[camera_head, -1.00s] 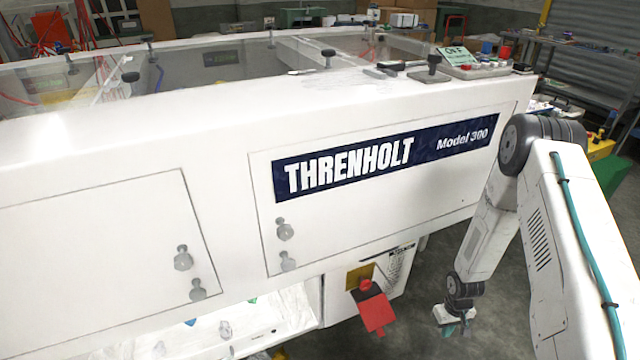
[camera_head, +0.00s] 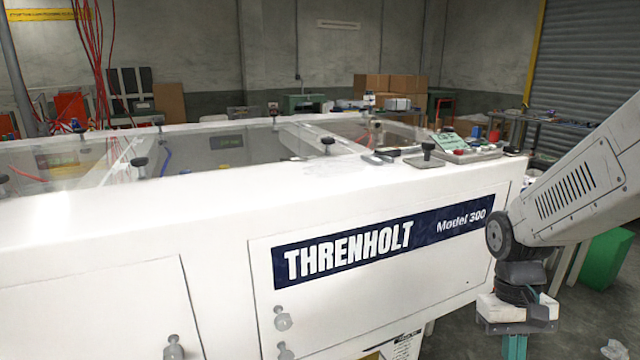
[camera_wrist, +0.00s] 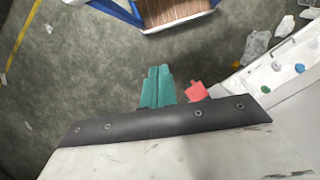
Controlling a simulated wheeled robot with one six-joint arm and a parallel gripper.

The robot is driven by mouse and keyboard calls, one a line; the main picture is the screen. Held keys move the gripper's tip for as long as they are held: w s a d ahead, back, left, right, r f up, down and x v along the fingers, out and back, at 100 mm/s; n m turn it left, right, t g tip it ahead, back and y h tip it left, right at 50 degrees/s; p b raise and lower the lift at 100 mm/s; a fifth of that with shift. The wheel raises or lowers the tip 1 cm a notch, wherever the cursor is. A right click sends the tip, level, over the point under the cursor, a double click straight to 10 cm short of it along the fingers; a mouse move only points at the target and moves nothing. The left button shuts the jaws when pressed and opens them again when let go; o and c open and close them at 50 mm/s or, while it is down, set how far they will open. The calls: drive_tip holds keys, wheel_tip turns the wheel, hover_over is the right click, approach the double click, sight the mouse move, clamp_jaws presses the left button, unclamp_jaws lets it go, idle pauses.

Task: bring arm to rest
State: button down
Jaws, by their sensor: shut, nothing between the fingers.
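My gripper (camera_head: 514,346) hangs pointing down at the lower right of the head view, beside the right end of the white THRENHOLT machine (camera_head: 225,235). Its green fingers also show in the wrist view (camera_wrist: 157,86), pressed together and empty. The bottom of the fingers is cut off in the head view. My arm is folded, with the forearm coming in from the right edge and the wrist below it.
A red part (camera_wrist: 196,91) of the machine's side shows near the fingers in the wrist view. A control panel (camera_head: 465,150) sits on the machine's top right. A green bin (camera_head: 606,258) stands behind my arm. Concrete floor (camera_wrist: 75,75) lies open below.

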drive_tip(key=s+a+r+t, duration=0.2)
drive_tip(key=s+r, duration=0.3)
drive_tip(key=r, duration=0.1)
drive_tip(key=s+a+r+t, duration=0.3)
drive_tip(key=s+r, duration=0.3)
drive_tip(key=r, duration=0.1)
drive_tip(key=shift+r+n, duration=0.2)
drive_tip(key=shift+n, duration=0.2)
